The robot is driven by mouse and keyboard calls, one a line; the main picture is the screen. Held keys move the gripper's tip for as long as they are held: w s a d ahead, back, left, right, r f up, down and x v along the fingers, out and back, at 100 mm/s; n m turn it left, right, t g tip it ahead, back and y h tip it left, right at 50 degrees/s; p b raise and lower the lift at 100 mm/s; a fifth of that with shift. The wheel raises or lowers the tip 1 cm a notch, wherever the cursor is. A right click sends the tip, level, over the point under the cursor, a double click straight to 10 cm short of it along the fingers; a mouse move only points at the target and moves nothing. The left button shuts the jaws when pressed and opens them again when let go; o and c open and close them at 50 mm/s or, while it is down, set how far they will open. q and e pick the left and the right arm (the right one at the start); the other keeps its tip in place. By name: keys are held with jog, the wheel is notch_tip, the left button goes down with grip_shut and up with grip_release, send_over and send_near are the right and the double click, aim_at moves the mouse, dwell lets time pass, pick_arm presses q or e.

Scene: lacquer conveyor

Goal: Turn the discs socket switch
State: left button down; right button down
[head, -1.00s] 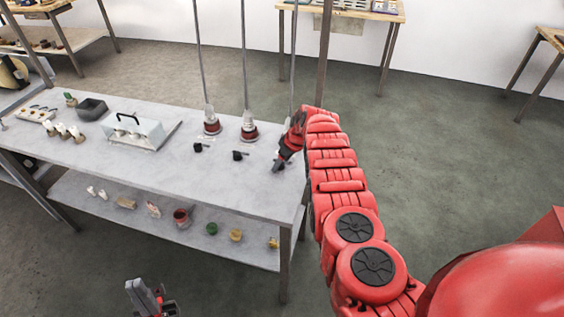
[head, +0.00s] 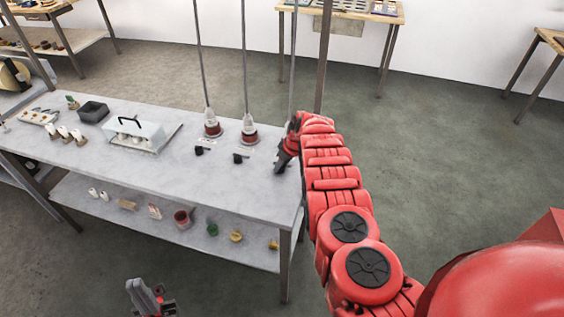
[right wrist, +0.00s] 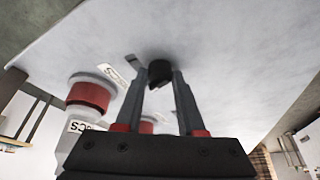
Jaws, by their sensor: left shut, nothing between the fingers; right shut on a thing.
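My right gripper (head: 280,169) reaches down to the right end of the grey table. In the right wrist view its fingers (right wrist: 162,84) are shut on a small black switch knob (right wrist: 158,71) on the table top. In the head view this knob is hidden by the gripper. Beside it in the wrist view stand red and white sockets (right wrist: 90,94); a partly hidden label (right wrist: 80,127) ends in "CS". My left gripper (head: 144,293) is shut and empty, low in front of the table.
Two more black switches (head: 199,151) (head: 239,157) sit before red and white sockets (head: 212,129) (head: 249,135) with vertical rods. A clear case with a black handle (head: 137,131), a dark bin (head: 93,111) and small parts are further left. The lower shelf (head: 150,224) holds several small items.

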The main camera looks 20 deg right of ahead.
jog(key=shift+a+r+m+h+p, duration=0.15)
jog(key=shift+r+m+h+p, duration=0.15)
jog(key=shift+m+p, duration=0.45)
jog(key=shift+f+m, duration=0.2)
jog(key=shift+m, duration=0.35)
jog(key=m, duration=0.1)
jog(key=m+h, duration=0.1)
jog(key=shift+a+f+m+t, duration=0.1)
jog(key=shift+a+m+t, duration=0.05)
jog(key=shift+m+t, duration=0.2)
jog(key=shift+f+m+h+b, duration=0.1)
jog(key=shift+m+h+b, duration=0.2)
jog(key=shift+m+h, duration=0.7)
jog(key=shift+m+b, duration=0.8)
jog(key=shift+m, duration=0.75)
jog(key=shift+a, duration=0.1)
